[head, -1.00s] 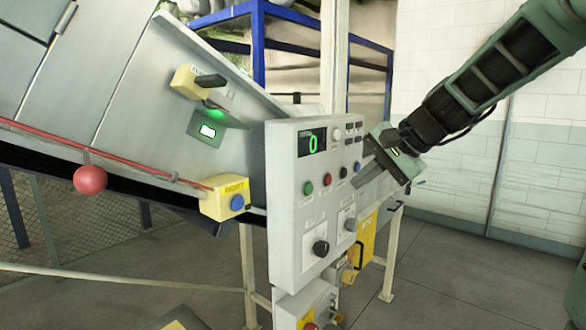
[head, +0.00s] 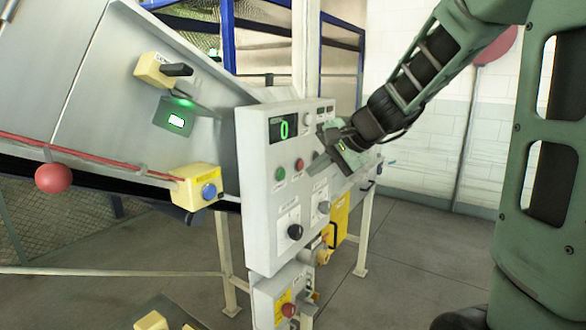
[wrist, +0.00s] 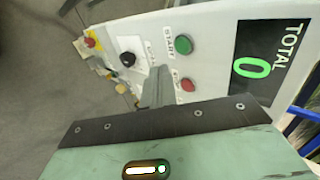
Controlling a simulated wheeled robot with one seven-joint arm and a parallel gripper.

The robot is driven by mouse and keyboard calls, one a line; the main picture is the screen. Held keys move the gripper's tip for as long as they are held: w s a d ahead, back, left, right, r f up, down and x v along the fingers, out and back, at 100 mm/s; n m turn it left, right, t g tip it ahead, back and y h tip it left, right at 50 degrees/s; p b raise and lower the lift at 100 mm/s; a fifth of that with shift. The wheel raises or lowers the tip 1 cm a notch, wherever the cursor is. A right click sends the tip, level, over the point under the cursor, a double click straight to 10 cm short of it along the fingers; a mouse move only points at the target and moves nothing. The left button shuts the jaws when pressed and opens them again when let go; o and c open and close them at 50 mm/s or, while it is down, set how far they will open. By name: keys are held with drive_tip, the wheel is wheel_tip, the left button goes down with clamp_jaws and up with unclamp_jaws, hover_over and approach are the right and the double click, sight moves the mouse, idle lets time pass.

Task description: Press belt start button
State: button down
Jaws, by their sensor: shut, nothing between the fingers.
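The start button is a green round button (head: 280,174) on the front of a light grey control panel (head: 262,215). In the wrist view the green button (wrist: 183,44) has the word START beside it. A red button (head: 299,164) sits to its right, and it also shows in the wrist view (wrist: 188,85). My gripper (head: 314,170) is shut and empty in front of the panel, just right of the red button. In the wrist view its fingertips (wrist: 157,82) point toward the panel below the green button. I see no contact with the green button.
The panel display (head: 283,127) reads a green 0. Dark knobs (head: 295,232) sit below the buttons. A yellow box with a blue button (head: 208,191) and a red ball on a cord (head: 53,178) are at left by the metal chute. Floor at right is clear.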

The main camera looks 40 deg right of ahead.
sight(282, 172)
drive_tip(key=shift+w+a+f+p, duration=0.35)
drive_tip(key=shift+w+p, duration=0.05)
drive_tip(key=shift+w, duration=0.6)
drive_tip(key=shift+w+a+f+p, duration=0.35)
drive_tip(key=shift+w+a+f, duration=0.05)
drive_tip(key=shift+w, duration=0.6)
drive_tip(key=shift+w+a+f+p, duration=0.35)
drive_tip(key=shift+w+p, duration=0.05)
drive_tip(key=shift+w, duration=0.6)
drive_tip(key=shift+w+a+f+b, duration=0.1)
drive_tip(key=shift+w+a+b, duration=0.2)
drive_tip(key=shift+w+b, duration=0.35)
drive_tip(key=shift+w+r, duration=0.1)
drive_tip(key=shift+r, duration=0.15)
